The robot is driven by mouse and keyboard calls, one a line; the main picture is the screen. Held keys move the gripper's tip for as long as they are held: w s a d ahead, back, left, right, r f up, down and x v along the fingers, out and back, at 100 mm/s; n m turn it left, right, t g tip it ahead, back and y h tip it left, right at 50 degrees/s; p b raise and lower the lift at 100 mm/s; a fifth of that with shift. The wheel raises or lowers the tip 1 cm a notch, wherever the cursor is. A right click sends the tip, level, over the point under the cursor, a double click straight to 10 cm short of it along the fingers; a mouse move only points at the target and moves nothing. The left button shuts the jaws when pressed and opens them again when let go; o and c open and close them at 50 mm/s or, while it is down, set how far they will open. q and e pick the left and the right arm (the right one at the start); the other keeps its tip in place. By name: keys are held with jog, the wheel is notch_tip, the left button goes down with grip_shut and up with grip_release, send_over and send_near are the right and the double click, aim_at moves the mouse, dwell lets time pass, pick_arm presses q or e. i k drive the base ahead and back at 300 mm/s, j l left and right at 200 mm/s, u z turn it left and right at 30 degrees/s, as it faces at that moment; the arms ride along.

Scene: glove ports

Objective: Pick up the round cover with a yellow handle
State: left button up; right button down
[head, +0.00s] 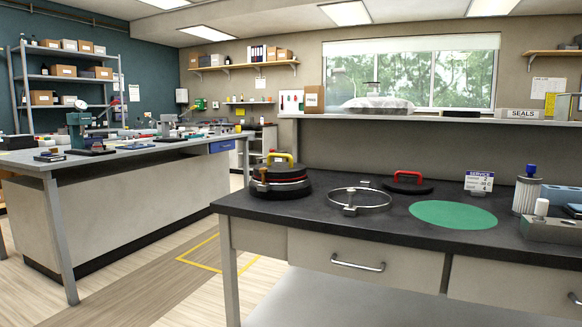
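The round cover with a yellow handle (281,157) is at the left end of the dark bench top. It is black and sits on top of a round black stack (281,188) with a thin red band. A small orange-brown part shows at its left side. Another round black cover with a red handle (408,181) lies flat farther right on the same bench. Neither of my grippers shows in the head view.
The dark bench (400,245) also holds a metal ring clamp (359,199), a green round mat (453,214), a small service sign (479,181) and a white ribbed cylinder (526,192). A raised shelf (420,120) runs behind. Floor on the left is open up to another bench (130,195).

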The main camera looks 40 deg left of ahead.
aim_at(279, 169)
jog(key=i+j+z, duration=0.2)
jog(key=j, duration=0.95)
jog(key=j+z, duration=0.15)
jog(key=j, duration=0.95)
